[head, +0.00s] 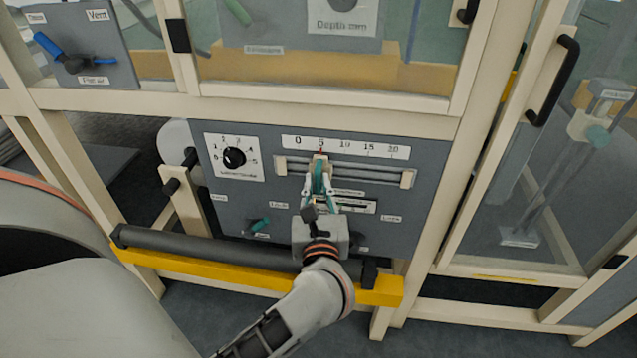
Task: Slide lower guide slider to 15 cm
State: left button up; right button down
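The lower guide slider (319,158) sits on a horizontal double rail (370,174) in the grey panel. Its red pointer stands at about the 5 mark of the white scale (345,147), which reads 0 to 20 from left to right. The 15 mark is to the right of the slider. My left gripper (318,178) reaches up from below to the slider, its fingers close together around the teal handle. It looks shut on it, though the fingers partly hide the contact. My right gripper is not in view.
A black rotary knob (234,158) with a dial is left of the rail. A teal lever (259,225) is lower left. A dark roller (210,247) and a yellow bar (205,271) cross below the panel. The rail right of the slider is clear.

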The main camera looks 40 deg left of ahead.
pick_arm(q)
jog(key=shift+w+a, duration=0.3)
jog(key=shift+w, duration=0.05)
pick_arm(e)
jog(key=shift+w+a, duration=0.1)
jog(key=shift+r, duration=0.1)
